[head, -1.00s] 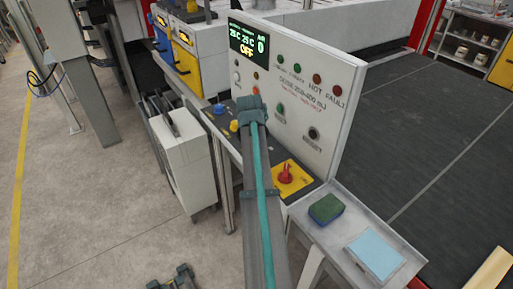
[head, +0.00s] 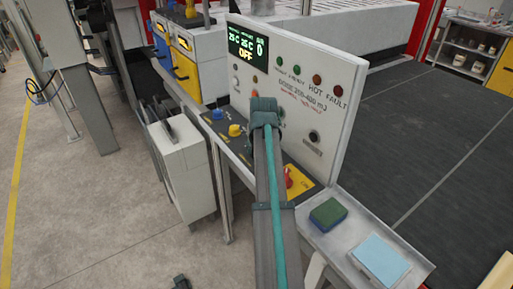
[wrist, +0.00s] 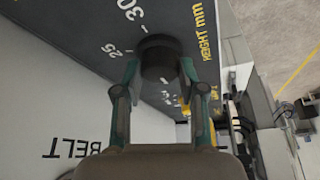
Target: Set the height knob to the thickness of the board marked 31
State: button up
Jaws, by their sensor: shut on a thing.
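The height knob (wrist: 158,58) is dark and round in the wrist view, on a dark panel with a white scale. The marks 25 and 30 and the words HEIGHT mm are readable beside it. My gripper (wrist: 160,74) has one finger on each side of the knob and is shut on it. The knob's pointer and exact setting cannot be made out. In the head view my arm covers part of the control panel (head: 330,150), and the gripper and height knob cannot be made out there. I see no board marked 31.
A shelf (head: 345,255) holds a green and blue block (head: 328,213) and a light blue pad (head: 381,259).

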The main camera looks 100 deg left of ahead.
jog(key=o, duration=1.1)
jog(key=shift+o, duration=0.2)
jog(key=v, duration=1.2)
jog(key=shift+w, duration=0.1)
